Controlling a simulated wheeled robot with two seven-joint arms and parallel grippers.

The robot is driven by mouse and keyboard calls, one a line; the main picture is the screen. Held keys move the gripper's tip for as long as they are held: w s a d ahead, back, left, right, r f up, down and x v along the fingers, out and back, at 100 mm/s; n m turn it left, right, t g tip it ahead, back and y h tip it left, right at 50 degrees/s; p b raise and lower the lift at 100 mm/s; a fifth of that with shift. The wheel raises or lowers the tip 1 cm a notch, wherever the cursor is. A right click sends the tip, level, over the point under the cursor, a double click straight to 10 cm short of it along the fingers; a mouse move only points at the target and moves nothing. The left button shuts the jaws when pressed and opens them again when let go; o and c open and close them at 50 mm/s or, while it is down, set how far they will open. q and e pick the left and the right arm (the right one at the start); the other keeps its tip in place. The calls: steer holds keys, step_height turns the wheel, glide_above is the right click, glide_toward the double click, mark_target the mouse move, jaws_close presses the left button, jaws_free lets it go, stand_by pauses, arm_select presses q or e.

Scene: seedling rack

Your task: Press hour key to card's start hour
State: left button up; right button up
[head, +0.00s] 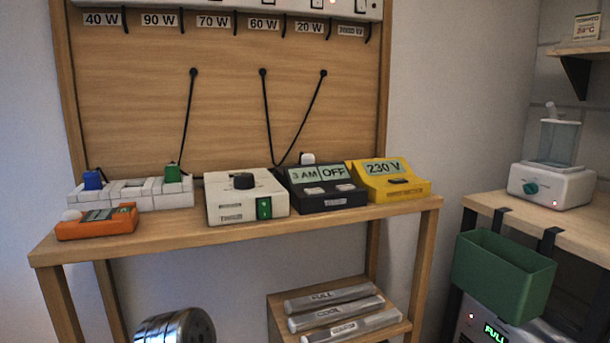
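A black timer box (332,203) stands on the wooden bench, between a white box and a yellow box. Its left display (304,175) reads 3 AM and its right display (335,172) reads OFF. Below the displays are two pale keys, a left one (313,190) and a right one (345,187); their markings are too small to read. A small card (586,27) stands on the upper right shelf. Its large line looks like a temperature, and I cannot make out an hour on it. Neither of my grippers is in view.
A white box (232,212) with a dark knob and green switch, a yellow 230 V meter (408,189), an orange device (75,230) and a white power strip (150,202) share the bench (190,236). A green bin (490,280) hangs at right. Cords hang behind the bench.

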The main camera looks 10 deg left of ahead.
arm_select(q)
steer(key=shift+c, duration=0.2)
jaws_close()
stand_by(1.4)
